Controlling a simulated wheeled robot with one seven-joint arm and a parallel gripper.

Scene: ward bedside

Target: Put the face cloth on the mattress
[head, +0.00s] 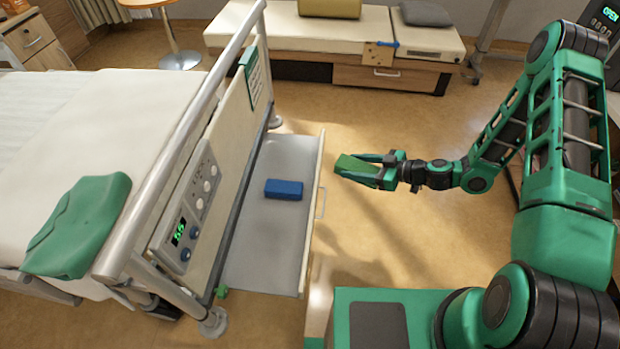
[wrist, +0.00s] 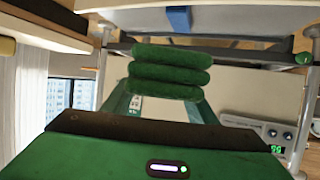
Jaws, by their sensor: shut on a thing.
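The face cloth (head: 358,165) looks like a dark green folded bundle in the head view. In the wrist view the cloth (wrist: 170,75) shows as stacked rounded folds between the fingertips. My gripper (head: 352,172) is shut on it and holds it in the air to the right of the bed's end panel, beyond the pulled-out tray. The gripper's fingers also show in the wrist view (wrist: 165,98), on either side of the cloth. The mattress (head: 110,115) is pale and lies at the left, behind the bed's end rail, apart from the gripper.
A green crumpled item (head: 78,225) lies on the mattress's near corner. The grey end rail (head: 180,145) and control panel (head: 187,215) stand between gripper and mattress. A blue block (head: 283,189) sits on the tray (head: 258,250). A bench (head: 345,40) stands behind.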

